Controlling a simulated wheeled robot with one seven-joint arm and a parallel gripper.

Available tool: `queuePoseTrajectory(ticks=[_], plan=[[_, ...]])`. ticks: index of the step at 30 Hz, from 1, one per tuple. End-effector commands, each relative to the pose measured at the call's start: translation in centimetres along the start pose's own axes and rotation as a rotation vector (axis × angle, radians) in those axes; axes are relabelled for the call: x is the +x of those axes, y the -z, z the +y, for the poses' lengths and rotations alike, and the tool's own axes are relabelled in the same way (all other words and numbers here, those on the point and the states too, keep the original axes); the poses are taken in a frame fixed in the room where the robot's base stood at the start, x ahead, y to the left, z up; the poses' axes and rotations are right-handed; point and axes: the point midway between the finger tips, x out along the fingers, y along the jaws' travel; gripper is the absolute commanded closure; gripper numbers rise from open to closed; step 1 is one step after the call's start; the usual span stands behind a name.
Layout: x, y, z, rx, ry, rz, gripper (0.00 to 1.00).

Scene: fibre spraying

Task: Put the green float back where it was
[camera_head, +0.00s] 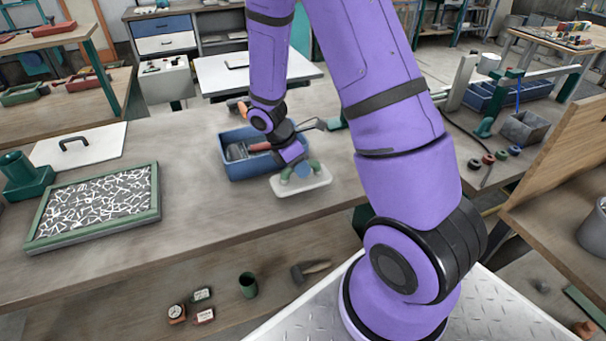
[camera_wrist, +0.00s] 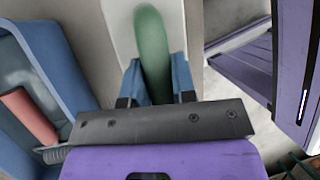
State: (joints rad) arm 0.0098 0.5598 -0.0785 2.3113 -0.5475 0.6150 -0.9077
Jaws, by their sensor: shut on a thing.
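The green float has a pale flat plate (camera_head: 318,184) and a green handle (camera_head: 286,172). It is just right of and in front of the blue bin, near the bench's front edge. My gripper (camera_head: 303,171) is over it, with its blue fingers on the handle. In the wrist view the green handle (camera_wrist: 152,40) runs between my two fingers (camera_wrist: 158,80), with the pale plate (camera_wrist: 122,28) beneath. The fingers are shut on the handle. I cannot tell whether the plate touches the bench or is a little above it.
The blue bin (camera_head: 250,175) holds several tools, close beside the float. A green-framed tray of white fibres (camera_head: 152,212) and a white lid-like board (camera_head: 100,150) are at the left. Bare bench (camera_head: 195,200) lies between tray and bin.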

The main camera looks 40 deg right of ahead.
Motion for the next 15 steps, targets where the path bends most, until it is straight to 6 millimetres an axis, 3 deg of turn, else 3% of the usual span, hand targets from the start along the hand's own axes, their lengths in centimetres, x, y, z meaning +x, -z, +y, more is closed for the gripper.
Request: queuePoseTrajectory(ticks=[5, 10, 15], plan=[[0.6, -1.2, 0.8, 0.002, 0.001, -0.001, 1.00], [2.8, 0.0, 1.1, -0.003, 0.002, -0.002, 1.00], [3.6, 0.3, 1.4, -0.001, -0.001, 0.000, 1.00]])
